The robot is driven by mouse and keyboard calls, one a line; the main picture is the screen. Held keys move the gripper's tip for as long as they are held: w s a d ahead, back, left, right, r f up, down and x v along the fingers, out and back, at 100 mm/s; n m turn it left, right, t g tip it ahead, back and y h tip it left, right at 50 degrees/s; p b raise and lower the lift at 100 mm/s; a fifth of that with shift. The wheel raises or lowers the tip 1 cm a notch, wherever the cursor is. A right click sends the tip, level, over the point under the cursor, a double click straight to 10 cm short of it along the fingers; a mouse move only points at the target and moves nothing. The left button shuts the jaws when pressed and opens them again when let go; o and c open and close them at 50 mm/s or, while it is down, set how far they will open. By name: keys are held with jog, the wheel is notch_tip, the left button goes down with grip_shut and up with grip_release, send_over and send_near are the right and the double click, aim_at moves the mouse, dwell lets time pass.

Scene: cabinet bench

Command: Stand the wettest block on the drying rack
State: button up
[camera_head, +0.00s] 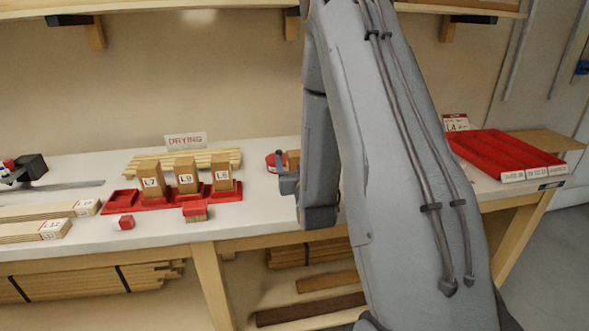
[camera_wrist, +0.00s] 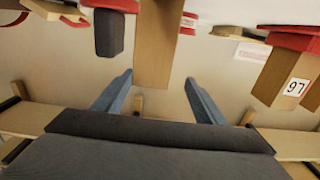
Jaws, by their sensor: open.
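Three upright wooden blocks with white labels stand in red holders on the bench in the head view: left block (camera_head: 151,178), middle block (camera_head: 186,175) and right block (camera_head: 222,174). The slatted wooden drying rack (camera_head: 140,164) lies behind them, with no block visibly standing on it. My gripper (camera_head: 287,180) is to the right of these blocks, over the bench. In the wrist view my gripper (camera_wrist: 160,97) is open, its blue fingers apart; a plain wooden block (camera_wrist: 158,40) shows beyond them. That block also peeks out beside my arm (camera_head: 293,157). I cannot tell which block is wettest.
A red-and-white "DRYING" sign (camera_head: 186,141) stands behind the rack. Labelled boards (camera_head: 40,230) lie at left; a ridged red tray (camera_head: 505,155) is at right. My arm hides the bench's middle.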

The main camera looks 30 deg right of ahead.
aim_at(295, 151)
jog(key=w+d, duration=0.1)
jog(key=w+d+p, duration=0.1)
jog(key=w, duration=0.1)
jog(key=w+d+p, duration=0.1)
jog(key=w, duration=0.1)
jog(key=shift+w+d+r, duration=0.1)
jog(key=shift+w, duration=0.1)
jog(key=shift+w+d+p, duration=0.1)
jog(key=shift+w+p, duration=0.3)
jog(key=shift+w, duration=0.25)
jog(key=shift+c, duration=0.5)
jog(key=c, duration=1.5)
grip_shut()
